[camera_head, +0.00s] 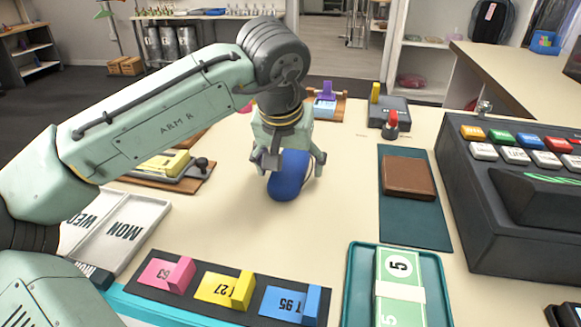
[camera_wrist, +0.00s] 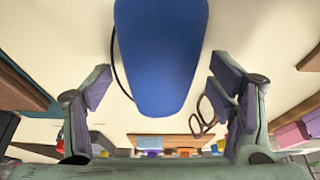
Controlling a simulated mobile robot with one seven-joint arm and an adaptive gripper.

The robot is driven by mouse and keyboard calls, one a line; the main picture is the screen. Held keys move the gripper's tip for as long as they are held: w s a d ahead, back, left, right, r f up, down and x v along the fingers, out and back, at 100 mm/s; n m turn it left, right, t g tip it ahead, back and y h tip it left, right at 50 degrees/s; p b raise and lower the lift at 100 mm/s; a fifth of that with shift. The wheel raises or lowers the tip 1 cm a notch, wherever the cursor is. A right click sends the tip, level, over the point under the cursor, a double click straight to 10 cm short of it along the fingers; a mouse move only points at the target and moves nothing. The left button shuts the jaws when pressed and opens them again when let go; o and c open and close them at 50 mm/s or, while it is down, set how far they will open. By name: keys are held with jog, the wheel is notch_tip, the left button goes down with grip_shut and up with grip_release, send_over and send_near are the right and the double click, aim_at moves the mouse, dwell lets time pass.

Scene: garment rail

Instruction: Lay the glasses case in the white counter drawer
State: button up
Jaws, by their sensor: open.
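A blue rounded, elongated object, which looks like the glasses case (camera_head: 290,177), is at the middle of the cream counter (camera_head: 345,205). My gripper (camera_head: 293,163) is right above it, pointing down, with a finger on either side. In the wrist view the blue case (camera_wrist: 160,55) lies between my open fingers (camera_wrist: 160,85), with a gap on both sides. A thin dark loop shows along its left edge, and brown round-rimmed glasses (camera_wrist: 207,112) show by the right finger. I cannot make out a white counter drawer for certain.
A white tray (camera_head: 143,222) marked MON and WED is at the left. Colored price blocks (camera_head: 230,290) and a teal tray (camera_head: 440,285) with banknotes stand in front. A brown wallet (camera_head: 408,177) on a dark mat and a cash register (camera_head: 515,215) are at the right.

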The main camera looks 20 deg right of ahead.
jog(key=shift+c, duration=0.6)
jog(key=c, duration=1.3)
jog(key=shift+o, duration=0.2)
